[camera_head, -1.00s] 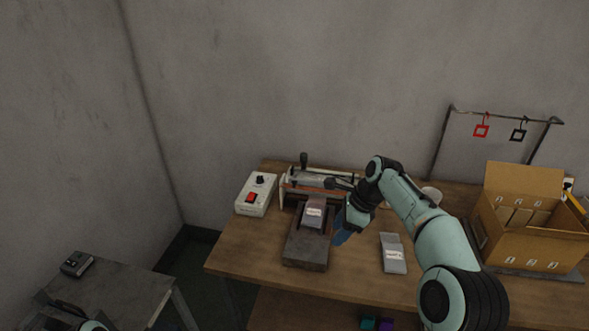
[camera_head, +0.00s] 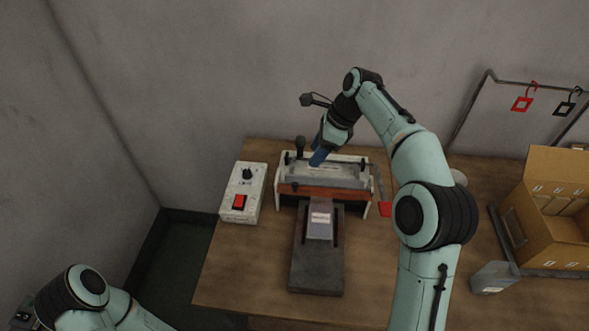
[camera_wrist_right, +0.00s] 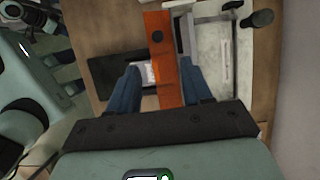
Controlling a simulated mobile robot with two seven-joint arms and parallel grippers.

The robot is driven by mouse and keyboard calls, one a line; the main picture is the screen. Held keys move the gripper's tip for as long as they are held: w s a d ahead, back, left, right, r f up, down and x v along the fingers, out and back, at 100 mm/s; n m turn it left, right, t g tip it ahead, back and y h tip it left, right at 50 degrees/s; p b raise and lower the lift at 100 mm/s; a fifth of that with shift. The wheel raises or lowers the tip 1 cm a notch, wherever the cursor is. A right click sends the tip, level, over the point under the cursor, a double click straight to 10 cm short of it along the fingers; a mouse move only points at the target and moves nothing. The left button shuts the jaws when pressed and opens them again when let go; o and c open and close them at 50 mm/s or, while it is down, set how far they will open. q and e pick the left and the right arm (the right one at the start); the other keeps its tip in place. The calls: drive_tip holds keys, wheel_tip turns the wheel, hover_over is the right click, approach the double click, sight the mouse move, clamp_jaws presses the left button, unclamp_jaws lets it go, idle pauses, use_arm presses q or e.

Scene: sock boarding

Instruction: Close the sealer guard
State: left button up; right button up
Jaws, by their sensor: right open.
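The sealer (camera_head: 281,186) stands near the back of the wooden table, with white end posts, a pale bar on top and an orange-brown strip (camera_head: 325,190) across its front. I cannot tell for sure which part is the guard. A labelled packet (camera_head: 320,222) lies on the dark block in front, its far end at the sealer. My right gripper (camera_head: 317,158) is above the sealer's rear part. In the right wrist view its two blue fingers (camera_wrist_right: 158,88) are apart, with the orange strip (camera_wrist_right: 160,50) showing between them; contact is unclear. My left gripper is out of view.
A white control box (camera_head: 243,192) with a red switch stands left of the sealer. A black knob (camera_head: 300,146) rises at its upper left and a red tab (camera_head: 384,208) at its right. A cardboard box (camera_head: 560,215) and a grey packet (camera_head: 494,277) lie right. Front-left table is clear.

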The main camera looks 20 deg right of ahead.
sight(296, 184)
drive_tip(key=x, duration=1.2)
drive_tip(key=shift+s+a+f, duration=0.15)
drive_tip(key=shift+s+f, duration=0.1)
drive_tip(key=shift+f, duration=0.15)
clamp_jaws()
